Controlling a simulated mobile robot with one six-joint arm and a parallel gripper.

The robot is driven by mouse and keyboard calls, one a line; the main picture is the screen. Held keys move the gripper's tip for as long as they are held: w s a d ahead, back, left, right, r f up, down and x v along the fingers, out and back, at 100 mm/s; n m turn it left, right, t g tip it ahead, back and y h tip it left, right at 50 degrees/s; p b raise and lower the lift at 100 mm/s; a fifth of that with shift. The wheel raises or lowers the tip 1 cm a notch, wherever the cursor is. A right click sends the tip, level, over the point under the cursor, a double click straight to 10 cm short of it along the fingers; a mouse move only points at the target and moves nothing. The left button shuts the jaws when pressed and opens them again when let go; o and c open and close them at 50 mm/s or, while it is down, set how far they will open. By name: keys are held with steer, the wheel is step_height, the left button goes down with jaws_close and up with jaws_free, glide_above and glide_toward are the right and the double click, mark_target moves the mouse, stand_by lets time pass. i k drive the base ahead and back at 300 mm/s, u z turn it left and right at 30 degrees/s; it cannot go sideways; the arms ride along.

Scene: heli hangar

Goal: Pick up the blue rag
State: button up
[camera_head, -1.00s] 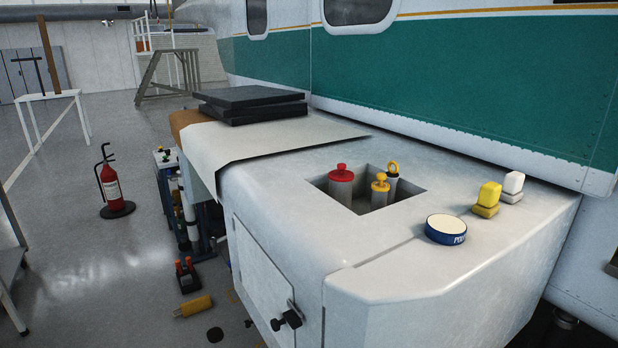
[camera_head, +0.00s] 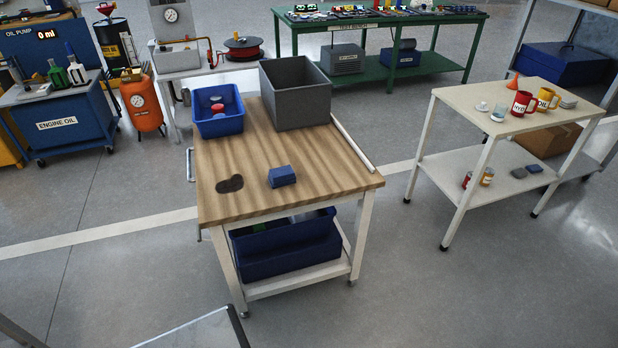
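A small folded blue rag (camera_head: 282,177) lies on the wooden top of a white-legged work table (camera_head: 240,205), a little right of the middle and toward the near edge. A dark stain lies to its left on the same top. Another small dark blue folded piece (camera_head: 534,168) lies on the lower shelf of the white table at the right; I cannot tell whether it is also a rag. My gripper is not in view.
A blue bin (camera_head: 218,128) and a grey box (camera_head: 296,98) stand at the table's back. A blue crate (camera_head: 285,255) sits on its lower shelf. A white table (camera_head: 450,113) with mugs stands right. An engine oil cart (camera_head: 62,126) stands left. Floor between tables is clear.

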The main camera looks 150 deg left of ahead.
mark_target(282, 176)
steer(key=z, duration=4.55)
steer(key=i, duration=0.1)
steer(key=u, duration=3.45)
steer(key=k, duration=0.2)
steer(key=z, duration=2.5)
steer(key=k, duration=0.35)
steer(key=z, duration=1.65)
